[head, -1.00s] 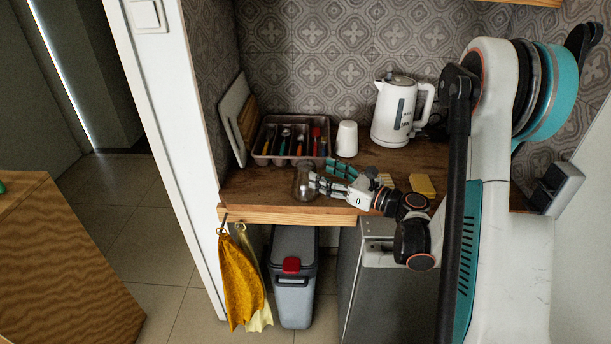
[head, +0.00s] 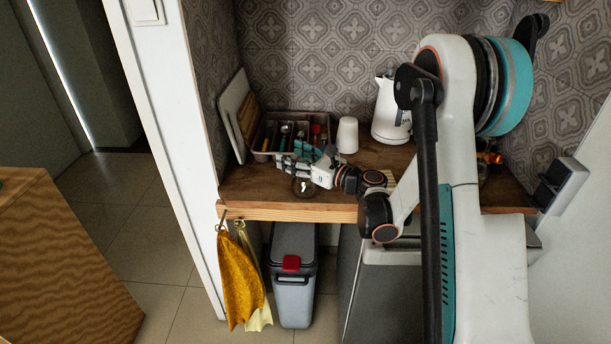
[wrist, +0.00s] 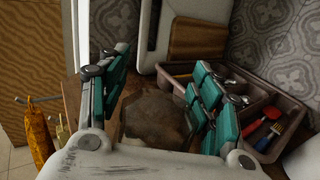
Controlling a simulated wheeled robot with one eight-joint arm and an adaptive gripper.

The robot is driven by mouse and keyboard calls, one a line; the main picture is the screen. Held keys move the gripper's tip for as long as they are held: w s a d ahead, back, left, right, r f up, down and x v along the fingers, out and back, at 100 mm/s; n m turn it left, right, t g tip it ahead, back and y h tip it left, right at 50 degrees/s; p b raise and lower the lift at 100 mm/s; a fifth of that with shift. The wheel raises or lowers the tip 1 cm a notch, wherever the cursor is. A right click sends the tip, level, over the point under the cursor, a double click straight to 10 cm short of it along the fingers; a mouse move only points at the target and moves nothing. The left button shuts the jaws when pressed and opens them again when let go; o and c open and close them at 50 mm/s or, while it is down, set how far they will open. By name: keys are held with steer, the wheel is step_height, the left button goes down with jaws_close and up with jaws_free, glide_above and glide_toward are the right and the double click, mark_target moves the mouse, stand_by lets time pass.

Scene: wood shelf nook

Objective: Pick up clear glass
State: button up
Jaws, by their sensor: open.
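The clear glass (head: 303,187) stands on the wooden counter (head: 250,196) near its front edge, partly hidden by my gripper in the head view. In the wrist view the see-through glass (wrist: 155,120) shows low between my fingers, with the brown wood visible through it. My gripper (head: 290,165) is open, its fingers above and behind the glass in the head picture. In the wrist view my gripper (wrist: 160,68) has teal-padded fingers spread to the left and right of the glass. I cannot tell whether either finger touches it.
A cutlery tray (head: 262,135) lies behind the gripper. A white cup (head: 347,135) and a white kettle (head: 388,112) stand to the right. Cutting boards (head: 236,115) lean on the left wall. Yellow cloths (head: 240,275) hang below the counter edge.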

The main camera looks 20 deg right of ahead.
steer(key=c, duration=1.4)
steer(key=shift+r, duration=0.1)
step_height(320, 180, up, 20)
steer(key=p, duration=0.7)
jaws_close()
